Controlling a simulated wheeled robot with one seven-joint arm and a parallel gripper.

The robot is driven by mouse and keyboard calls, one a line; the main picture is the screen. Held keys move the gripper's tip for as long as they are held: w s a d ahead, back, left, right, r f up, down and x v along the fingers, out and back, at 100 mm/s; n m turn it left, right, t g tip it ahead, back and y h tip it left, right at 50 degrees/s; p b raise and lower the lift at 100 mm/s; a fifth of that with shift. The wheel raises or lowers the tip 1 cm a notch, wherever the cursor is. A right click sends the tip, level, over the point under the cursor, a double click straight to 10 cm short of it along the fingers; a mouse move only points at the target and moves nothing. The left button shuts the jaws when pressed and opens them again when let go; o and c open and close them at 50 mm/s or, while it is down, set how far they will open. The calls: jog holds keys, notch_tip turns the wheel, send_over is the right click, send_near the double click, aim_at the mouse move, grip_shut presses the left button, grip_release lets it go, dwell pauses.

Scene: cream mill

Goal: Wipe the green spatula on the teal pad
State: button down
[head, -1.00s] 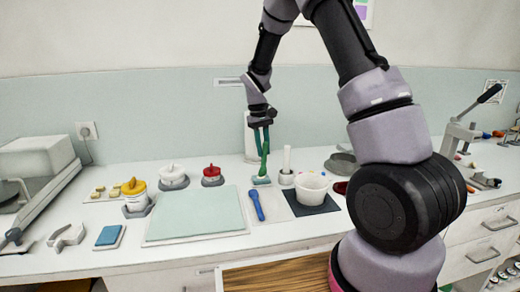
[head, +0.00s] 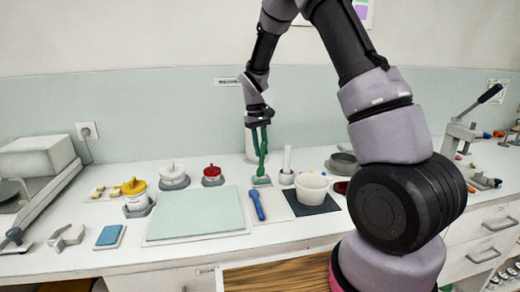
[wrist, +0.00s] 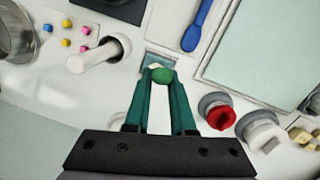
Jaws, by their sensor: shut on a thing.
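My gripper (head: 259,146) points down over the back middle of the counter. It is shut on the green spatula (head: 263,160), which hangs roughly upright between the fingers. In the wrist view, the spatula's rounded green end (wrist: 162,76) shows between the two teal fingers. A small teal pad (head: 261,181) lies on the counter right under the spatula, and it also shows beyond the fingertips in the wrist view (wrist: 160,57). I cannot tell whether the spatula's lower end touches the pad.
A white pestle (head: 287,160) and white mortar (head: 311,188) stand to the right. A blue spatula (head: 257,204) lies in front. A red-topped jar (head: 212,175) stands left. A large pale green mat (head: 196,215) lies flat at front left.

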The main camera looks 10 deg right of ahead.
jog(key=shift+a, duration=0.35)
jog(key=shift+d, duration=1.15)
jog(key=shift+r, duration=0.1)
jog(key=shift+r, duration=2.95)
